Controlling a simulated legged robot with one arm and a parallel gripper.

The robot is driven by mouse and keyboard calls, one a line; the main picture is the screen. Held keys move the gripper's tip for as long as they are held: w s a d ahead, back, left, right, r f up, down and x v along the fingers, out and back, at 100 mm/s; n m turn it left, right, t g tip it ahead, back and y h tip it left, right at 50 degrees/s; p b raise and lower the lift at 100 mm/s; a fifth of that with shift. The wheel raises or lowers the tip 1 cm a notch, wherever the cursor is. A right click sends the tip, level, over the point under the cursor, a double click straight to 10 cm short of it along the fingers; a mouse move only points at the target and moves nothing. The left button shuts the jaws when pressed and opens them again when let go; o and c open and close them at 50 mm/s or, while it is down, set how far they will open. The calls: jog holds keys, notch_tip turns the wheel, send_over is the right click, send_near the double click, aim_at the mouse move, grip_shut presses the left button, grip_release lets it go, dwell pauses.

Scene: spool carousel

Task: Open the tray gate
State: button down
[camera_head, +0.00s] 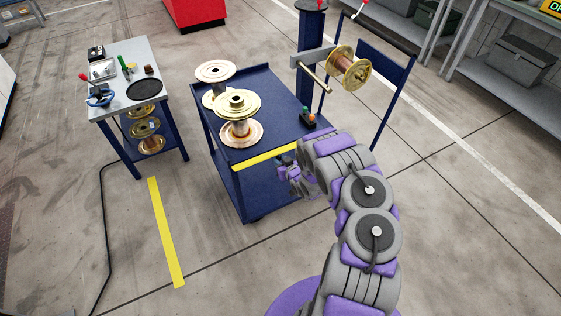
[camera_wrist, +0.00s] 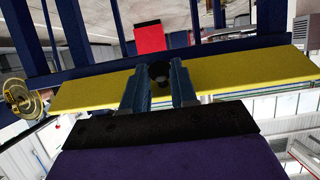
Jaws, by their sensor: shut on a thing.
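The tray gate is a yellow strip (camera_head: 262,158) along the near edge of the dark blue cart. In the wrist view the yellow gate (camera_wrist: 85,92) runs across the picture, with a dark knob (camera_wrist: 159,73) near its middle. My gripper (camera_wrist: 158,82) has its two blue-grey fingers on either side of this knob and is shut on it. In the head view my gripper (camera_head: 281,163) is low at the gate's front, partly hidden by my own arm. The gate stands upright along the cart's edge.
The blue cart top (camera_head: 270,95) holds copper and gold spools (camera_head: 237,105) and a small button box (camera_head: 308,117). A post at the back right carries another spool (camera_head: 348,68). A side table (camera_head: 125,75) stands left. Floor in front is clear.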

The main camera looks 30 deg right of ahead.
jog(key=shift+w+f+t, duration=0.1)
jog(key=shift+f+t, duration=0.7)
jog(key=shift+t, duration=0.4)
jog(key=shift+w+f+t, duration=0.1)
jog(key=shift+f+t, duration=0.65)
jog(key=shift+t, duration=0.45)
jog(key=shift+s, duration=0.1)
jog(key=c, duration=0.9)
grip_release()
jog(key=s+p, duration=0.1)
jog(key=s, duration=1)
jog(key=s+p, duration=0.1)
jog(key=s, duration=0.5)
jog(key=shift+s+d+f+p, duration=0.2)
jog(key=shift+d+f+p, duration=0.05)
jog(key=shift+d+p, duration=0.1)
